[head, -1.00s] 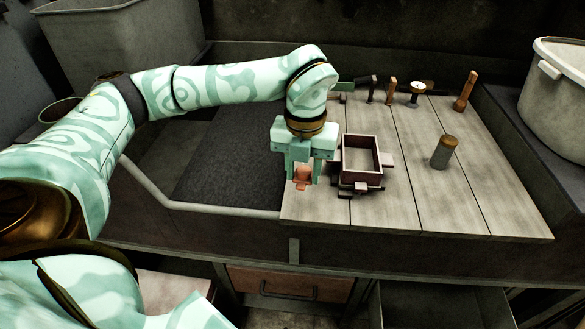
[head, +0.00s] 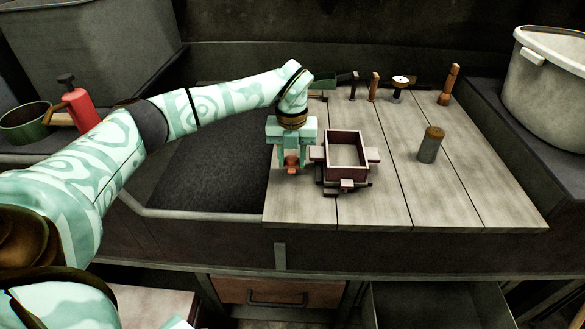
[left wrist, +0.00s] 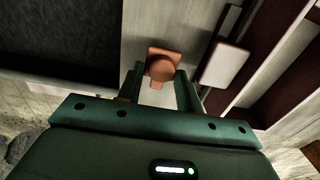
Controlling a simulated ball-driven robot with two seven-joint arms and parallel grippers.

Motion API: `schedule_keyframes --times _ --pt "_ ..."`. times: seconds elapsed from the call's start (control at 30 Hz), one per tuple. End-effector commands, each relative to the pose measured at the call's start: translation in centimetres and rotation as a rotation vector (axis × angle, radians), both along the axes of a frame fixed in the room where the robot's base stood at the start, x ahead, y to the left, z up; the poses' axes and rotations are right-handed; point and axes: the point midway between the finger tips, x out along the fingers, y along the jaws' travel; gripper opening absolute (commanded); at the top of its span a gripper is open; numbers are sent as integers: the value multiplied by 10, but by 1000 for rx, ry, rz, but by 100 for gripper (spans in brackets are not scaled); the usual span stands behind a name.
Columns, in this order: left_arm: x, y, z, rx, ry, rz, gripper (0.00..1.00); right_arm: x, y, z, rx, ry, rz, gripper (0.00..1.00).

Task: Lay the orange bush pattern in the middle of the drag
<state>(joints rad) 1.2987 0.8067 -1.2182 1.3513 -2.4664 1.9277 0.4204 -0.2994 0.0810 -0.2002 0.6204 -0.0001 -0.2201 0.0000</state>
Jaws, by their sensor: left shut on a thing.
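My left gripper (head: 291,162) is shut on the orange bush pattern (head: 292,159), just left of the open-topped wooden frame that looks like the drag (head: 347,184). In the left wrist view the pattern (left wrist: 163,64) shows as a rounded knob on a squarish flange between the fingers. The drag's side lug (left wrist: 224,65) is just to its right, apart from it. The drag stands on the boards, and the part of its inside that shows looks pale and empty. I cannot tell how high the pattern is above the boards. My right gripper is out of view.
A grey cylinder with a brown top (head: 431,145) stands right of the drag. Several small tools, including a wooden-handled one (head: 449,85), line the back. A dark sand bed (head: 205,170) lies left; a pale bucket (head: 560,95) stands right.

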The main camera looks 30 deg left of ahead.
Motion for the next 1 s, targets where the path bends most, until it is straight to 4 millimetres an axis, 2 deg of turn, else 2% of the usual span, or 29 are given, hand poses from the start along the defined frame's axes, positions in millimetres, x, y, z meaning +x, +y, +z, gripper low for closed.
schedule_keyframes --times 0.03,0.13,0.5,0.53,0.57,0.87,1.0 --pt "-1 -1 -14 0 6 -2 10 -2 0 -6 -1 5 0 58" --pt "-1 -1 -29 -1 5 -2 10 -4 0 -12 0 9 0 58" --pt "-2 -1 -32 1 3 -2 10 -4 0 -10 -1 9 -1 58" --pt "-2 -1 -32 1 3 -2 38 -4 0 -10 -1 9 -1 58" --pt "-2 -1 -32 0 2 -2 44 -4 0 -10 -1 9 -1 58" --pt "-1 -1 -30 0 1 -1 44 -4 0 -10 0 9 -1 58" --pt "-1 0 -12 1 -3 -1 44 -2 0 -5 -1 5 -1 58"
